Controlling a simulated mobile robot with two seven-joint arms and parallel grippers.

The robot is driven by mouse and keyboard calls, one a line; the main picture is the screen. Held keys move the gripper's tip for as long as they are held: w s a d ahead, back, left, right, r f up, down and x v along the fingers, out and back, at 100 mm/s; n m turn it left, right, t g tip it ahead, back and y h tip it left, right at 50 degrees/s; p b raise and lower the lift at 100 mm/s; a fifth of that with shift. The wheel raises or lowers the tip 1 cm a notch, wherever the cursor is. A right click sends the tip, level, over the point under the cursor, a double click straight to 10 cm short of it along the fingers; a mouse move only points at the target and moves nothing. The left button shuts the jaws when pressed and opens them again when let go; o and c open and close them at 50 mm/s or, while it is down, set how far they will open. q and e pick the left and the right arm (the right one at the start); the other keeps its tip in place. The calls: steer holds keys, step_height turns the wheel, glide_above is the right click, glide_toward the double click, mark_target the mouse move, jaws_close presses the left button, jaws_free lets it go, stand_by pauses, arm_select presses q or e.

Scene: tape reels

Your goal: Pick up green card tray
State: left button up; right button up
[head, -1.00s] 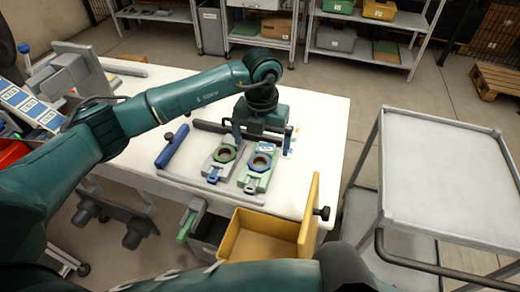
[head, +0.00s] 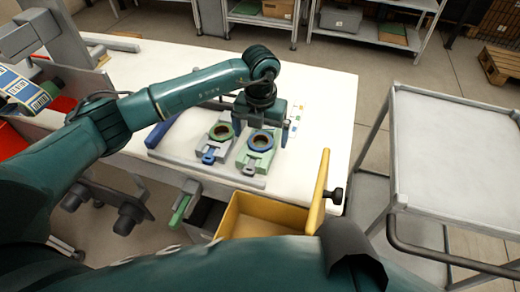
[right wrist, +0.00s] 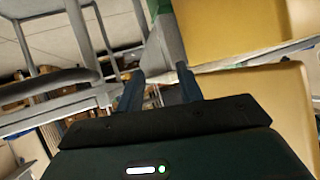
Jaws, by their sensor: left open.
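The green card tray (head: 250,162) lies on the white table (head: 320,112), with a blue-rimmed round reel (head: 261,141) on it. My left gripper (head: 261,133) points down over the far part of this tray. Its two fingers are apart, one on each side of the reel; whether they touch anything cannot be told. My right gripper (right wrist: 158,92) shows open and empty in the right wrist view, away from the trays.
A yellow bin (head: 262,217) with a raised yellow panel (head: 318,192) stands at the table's front edge. A blue bar (head: 163,131) lies left of the trays. A grey cart (head: 455,155) stands right of the table, across a floor gap.

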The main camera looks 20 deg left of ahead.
mark_target(259, 142)
arm_select(q)
steer(key=f+b, duration=0.1)
steer(key=f, duration=0.1)
steer(key=f+b, duration=0.1)
steer(key=shift+w+a+f, duration=0.1)
steer(key=shift+a+f, duration=0.1)
steer(key=shift+f, duration=0.2)
steer(key=shift+r, duration=0.1)
steer(key=c, duration=1.2)
